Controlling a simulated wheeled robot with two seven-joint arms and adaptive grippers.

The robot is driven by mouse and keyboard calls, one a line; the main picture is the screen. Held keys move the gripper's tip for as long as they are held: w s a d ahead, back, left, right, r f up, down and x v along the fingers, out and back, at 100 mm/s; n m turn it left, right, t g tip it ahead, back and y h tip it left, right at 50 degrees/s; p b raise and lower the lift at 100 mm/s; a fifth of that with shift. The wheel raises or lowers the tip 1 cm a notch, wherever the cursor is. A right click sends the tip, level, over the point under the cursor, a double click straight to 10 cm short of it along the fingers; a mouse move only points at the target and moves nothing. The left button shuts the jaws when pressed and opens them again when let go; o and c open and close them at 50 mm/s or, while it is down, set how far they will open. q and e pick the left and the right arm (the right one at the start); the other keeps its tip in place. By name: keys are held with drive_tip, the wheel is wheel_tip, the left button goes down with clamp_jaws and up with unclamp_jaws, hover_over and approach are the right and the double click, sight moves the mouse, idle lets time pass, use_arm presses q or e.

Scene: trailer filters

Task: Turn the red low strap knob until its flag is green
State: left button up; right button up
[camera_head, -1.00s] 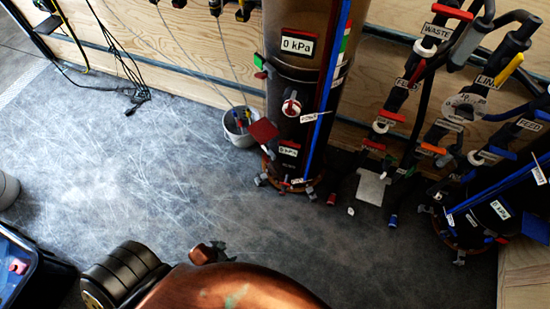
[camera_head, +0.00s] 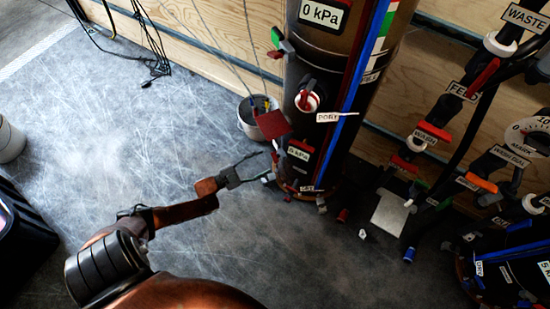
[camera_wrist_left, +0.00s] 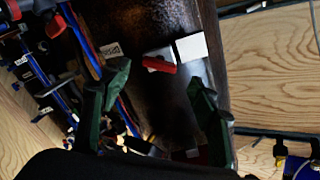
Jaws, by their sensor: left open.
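The dark cylindrical filter tank (camera_head: 330,80) stands upright right of centre in the head view. A square red flag (camera_head: 272,124) sticks out low on its left side. The low strap knob itself is not clear there. My left gripper (camera_head: 256,167) is open beside the tank's lower left, below the red flag. In the left wrist view, its two dark green fingers (camera_wrist_left: 160,74) are apart, with the dark tank beyond. A small red part (camera_wrist_left: 160,67) shows between them; I cannot tell whether it is the knob. My right gripper is not in view.
A green and red flag (camera_head: 280,42) and a red-and-white valve (camera_head: 307,101) are higher on the tank. A grey bucket (camera_head: 250,120) stands behind on the left. Labelled pipes and valves (camera_head: 435,130) crowd the right. The floor at left is mostly clear.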

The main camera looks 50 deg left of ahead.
sight(273, 158)
use_arm(q)
drive_tip(key=b+x, duration=0.1)
drive_tip(key=x, duration=0.4)
drive_tip(key=shift+w+d+f+b, duration=0.1)
drive_tip(key=shift+w+d+b, duration=0.05)
drive_tip(key=shift+w+b, duration=0.15)
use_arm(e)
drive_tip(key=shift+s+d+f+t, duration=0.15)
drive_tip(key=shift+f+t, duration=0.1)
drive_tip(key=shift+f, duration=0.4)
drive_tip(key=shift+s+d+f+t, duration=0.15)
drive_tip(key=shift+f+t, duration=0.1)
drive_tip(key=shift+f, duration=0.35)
use_arm(q)
drive_tip(key=shift+c, duration=0.3)
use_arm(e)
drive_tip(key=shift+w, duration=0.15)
use_arm(q)
drive_tip(key=c, duration=1.1)
